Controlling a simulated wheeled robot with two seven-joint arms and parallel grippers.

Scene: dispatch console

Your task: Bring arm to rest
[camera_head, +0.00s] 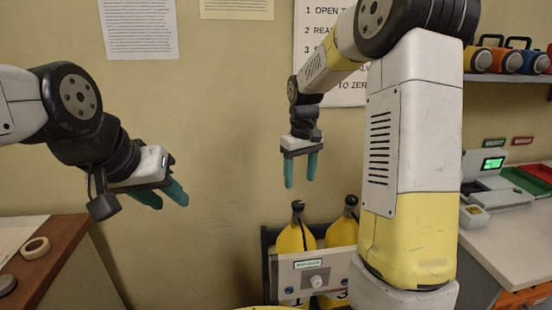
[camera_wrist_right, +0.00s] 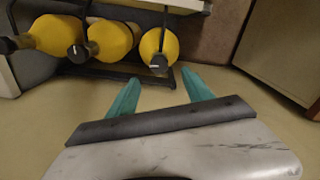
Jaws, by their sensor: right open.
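My left gripper (camera_head: 170,200) has teal fingers and hangs at the left in the head view, in front of the bare wall. Its fingers are apart with nothing between them. My right gripper (camera_head: 301,184) points down in the middle of the head view, above the rack of yellow bottles and apart from it. In the right wrist view its two teal fingers (camera_wrist_right: 162,90) are spread, with only floor and part of the rack beyond them. My right arm is raised and bent, and hides part of the right side.
Yellow bottles (camera_head: 296,238) stand in a dark rack (camera_head: 268,262) below my right gripper; three show in the right wrist view (camera_wrist_right: 110,40). A brown-edged desk with a tape roll (camera_head: 35,248) is at left. A counter (camera_head: 520,235) with devices and trays is at right, under a shelf of colored canisters (camera_head: 507,60).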

